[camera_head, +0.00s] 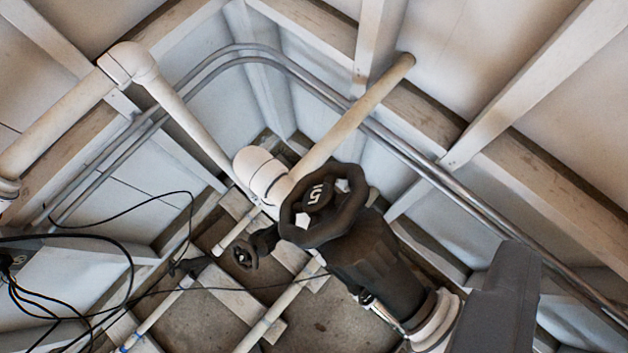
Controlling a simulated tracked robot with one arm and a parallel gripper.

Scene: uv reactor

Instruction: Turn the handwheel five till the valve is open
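A dark handwheel (318,203) with the number 5 on its hub is near the middle of the head camera view. Its hub faces the camera and its rim has gaps that show what lies behind. A thick dark valve body (375,255) runs from behind it to the lower right and ends at white rings (435,320). A flat dark grey part, seemingly of my gripper (503,298), reaches in from the bottom edge at the lower right. It appears apart from the wheel. Its fingertips cannot be made out, so I cannot tell whether it is open or shut.
A smaller dark handwheel (243,253) sits left of and below the large one. White pipes (185,115) and a beige pipe (352,115) run close behind it. Metal conduits (440,175) follow the panelled walls. Black cables (105,238) hang at the left.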

